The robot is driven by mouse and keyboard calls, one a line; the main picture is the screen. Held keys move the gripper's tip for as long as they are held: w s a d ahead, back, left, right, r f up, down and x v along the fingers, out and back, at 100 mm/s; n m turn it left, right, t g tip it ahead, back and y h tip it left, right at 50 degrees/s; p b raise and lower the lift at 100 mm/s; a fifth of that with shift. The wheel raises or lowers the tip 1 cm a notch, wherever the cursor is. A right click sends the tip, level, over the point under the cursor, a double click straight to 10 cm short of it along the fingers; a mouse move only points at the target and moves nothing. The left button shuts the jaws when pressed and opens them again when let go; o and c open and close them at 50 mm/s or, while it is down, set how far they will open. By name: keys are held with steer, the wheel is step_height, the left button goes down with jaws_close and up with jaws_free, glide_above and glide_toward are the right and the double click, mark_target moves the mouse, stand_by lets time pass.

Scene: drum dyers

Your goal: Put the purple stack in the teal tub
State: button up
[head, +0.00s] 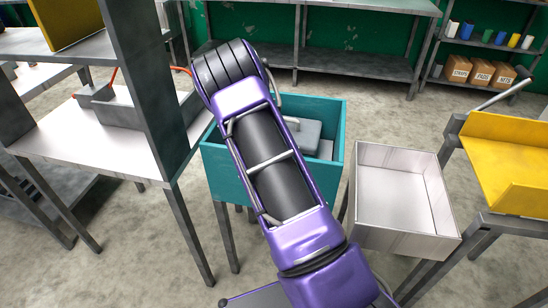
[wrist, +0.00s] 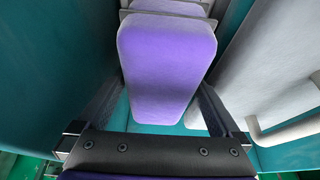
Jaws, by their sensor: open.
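The purple stack (wrist: 167,62) shows in the wrist view as a purple rounded block with pale layers behind it. It is inside the teal tub (wrist: 62,60), and teal shows below and beside it. My gripper (wrist: 160,108) is open, with one dark finger on each side of the stack's near end; I cannot tell whether either finger touches it. In the head view the teal tub (head: 236,180) stands at the middle, partly covered by my purple arm. My gripper and the stack are hidden there behind the arm.
A grey handled object (head: 304,132) lies in the tub; a pale handled body (wrist: 262,75) is close right of the stack. An empty white tray (head: 395,200) stands right of the tub, a yellow tray (head: 495,140) farther right, and a grey-framed table (head: 95,135) left.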

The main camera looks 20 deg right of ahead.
steer(key=p+v, duration=0.1)
steer(key=v, duration=1.1)
